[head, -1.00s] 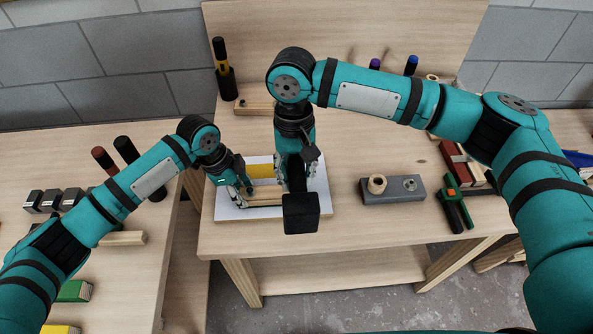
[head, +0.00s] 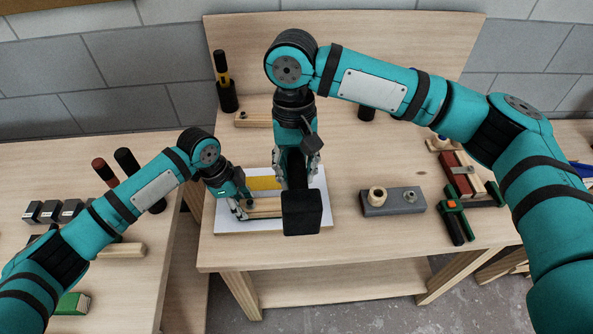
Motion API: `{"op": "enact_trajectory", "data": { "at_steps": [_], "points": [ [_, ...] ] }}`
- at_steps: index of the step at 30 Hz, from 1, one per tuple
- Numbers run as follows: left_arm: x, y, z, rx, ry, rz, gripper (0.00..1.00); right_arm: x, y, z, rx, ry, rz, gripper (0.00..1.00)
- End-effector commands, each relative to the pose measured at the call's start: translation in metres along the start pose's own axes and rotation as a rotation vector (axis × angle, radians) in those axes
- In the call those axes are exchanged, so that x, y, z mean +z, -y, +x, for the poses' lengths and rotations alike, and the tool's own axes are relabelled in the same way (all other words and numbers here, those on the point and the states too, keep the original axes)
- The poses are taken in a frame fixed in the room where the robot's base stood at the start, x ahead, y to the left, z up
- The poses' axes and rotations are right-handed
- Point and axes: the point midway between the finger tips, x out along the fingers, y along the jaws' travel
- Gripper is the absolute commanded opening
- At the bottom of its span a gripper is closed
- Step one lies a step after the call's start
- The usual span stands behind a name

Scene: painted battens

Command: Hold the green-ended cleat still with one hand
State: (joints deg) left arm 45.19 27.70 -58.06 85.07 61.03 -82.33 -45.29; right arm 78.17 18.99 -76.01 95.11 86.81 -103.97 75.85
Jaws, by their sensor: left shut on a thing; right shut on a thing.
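A pale wooden cleat (head: 265,205) lies on a white board (head: 230,221) on the bench. My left gripper (head: 241,211) is shut on its left part, at board level. The cleat's right part is hidden behind a black block-headed tool (head: 302,212), so I cannot see a green end. My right gripper (head: 298,178) is shut on this tool, whose head hangs over the board's right part. I cannot tell whether the head touches the cleat. A yellow patch (head: 265,183) shows on the board behind the cleat.
A grey block with a wooden ring (head: 393,203) and a green-and-black clamp (head: 456,215) stand on the right of the bench. A handled tool in a black holder (head: 227,85) stands at the back left. A green block (head: 72,302) lies on the left table.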

Motion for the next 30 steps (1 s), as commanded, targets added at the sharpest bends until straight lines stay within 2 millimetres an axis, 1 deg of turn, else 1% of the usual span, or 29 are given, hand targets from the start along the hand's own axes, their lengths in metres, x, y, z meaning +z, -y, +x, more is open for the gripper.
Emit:
{"op": "enact_trajectory", "data": {
  "at_steps": [2, 3, 9, 17, 20, 23, 26, 30],
  "points": [
    [0.0, 0.0, 0.0, 0.0, -0.001, 0.0, 0.09, 0.0, 0.0, -0.002, -0.002, -0.002, -0.001, 0.0],
    [0.0, 0.0, 0.0, 0.0, -0.001, 0.0, 0.44, 0.0, 0.0, -0.002, -0.002, -0.002, -0.001, 0.0],
    [0.0, 0.0, 0.0, 0.0, 0.0, 0.0, 0.69, 0.0, 0.0, -0.002, -0.002, -0.002, -0.001, 0.0],
    [0.0, 0.0, -0.001, 0.0, 0.0, 0.0, 0.69, 0.0, 0.0, -0.002, -0.002, -0.002, -0.001, 0.0],
    [0.0, 0.001, -0.006, -0.001, 0.0, 0.0, 0.69, 0.0, 0.0, -0.002, -0.002, -0.002, -0.001, 0.0],
    [0.0, 0.001, -0.018, -0.003, -0.001, 0.0, 0.69, 0.0, 0.0, -0.002, -0.002, -0.002, -0.001, 0.0],
    [0.0, 0.001, -0.035, -0.004, 0.0, 0.001, 0.69, 0.0, 0.0, -0.002, -0.002, -0.002, -0.001, 0.0],
    [0.0, 0.001, -0.063, -0.003, 0.0, 0.001, 0.69, 0.0, 0.0, -0.001, -0.002, -0.002, -0.001, 0.0]
  ]
}}
